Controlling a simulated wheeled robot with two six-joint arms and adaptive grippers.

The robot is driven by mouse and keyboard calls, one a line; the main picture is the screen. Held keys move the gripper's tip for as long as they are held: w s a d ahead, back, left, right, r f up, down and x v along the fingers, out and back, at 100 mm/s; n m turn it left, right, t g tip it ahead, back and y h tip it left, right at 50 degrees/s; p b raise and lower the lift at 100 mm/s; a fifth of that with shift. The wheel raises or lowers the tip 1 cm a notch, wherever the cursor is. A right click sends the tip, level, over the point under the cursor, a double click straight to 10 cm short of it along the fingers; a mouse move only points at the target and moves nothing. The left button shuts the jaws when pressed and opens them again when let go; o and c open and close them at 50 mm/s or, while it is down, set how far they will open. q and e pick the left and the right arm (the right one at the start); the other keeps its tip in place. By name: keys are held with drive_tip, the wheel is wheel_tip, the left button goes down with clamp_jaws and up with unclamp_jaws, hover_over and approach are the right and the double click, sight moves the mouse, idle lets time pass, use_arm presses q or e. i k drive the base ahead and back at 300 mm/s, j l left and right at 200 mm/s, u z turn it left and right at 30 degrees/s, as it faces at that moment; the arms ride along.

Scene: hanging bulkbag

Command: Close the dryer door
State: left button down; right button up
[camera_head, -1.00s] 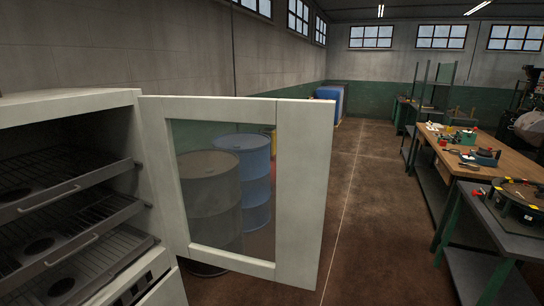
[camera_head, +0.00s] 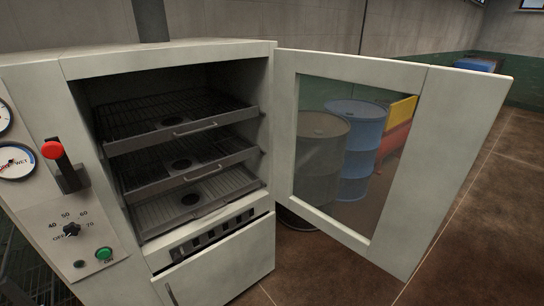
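The dryer (camera_head: 165,58) is a white cabinet on the left of the head view. Its door (camera_head: 440,140) stands wide open, swung out to the right from the right side of the opening, with a glass window in a white frame. Inside the opening are three dark wire racks with handles, one above another (camera_head: 215,125). Neither of my grippers is in view.
A grey barrel (camera_head: 316,160) and a blue barrel (camera_head: 362,135) show through the door's window. The brown floor is clear right of the door.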

sight(457, 110)
drive_tip(key=i+l+u, duration=0.15)
drive_tip(key=l+u, duration=0.7)
drive_tip(key=l, duration=0.2)
drive_tip(key=l+u, duration=0.4)
drive_tip(key=l, duration=0.15)
drive_tip(key=k+l+u, duration=0.1)
drive_tip(key=l+u, duration=0.3)
drive_tip(key=k+l, duration=0.1)
drive_tip(key=l, duration=0.3)
drive_tip(key=k+l, duration=0.1)
drive_tip(key=l, duration=0.3)
drive_tip(key=k+l, duration=0.1)
drive_tip(key=l, duration=0.25)
drive_tip(key=k+l, duration=0.1)
drive_tip(key=l, duration=0.3)
drive_tip(key=k+l+u, duration=0.1)
drive_tip(key=l, duration=0.3)
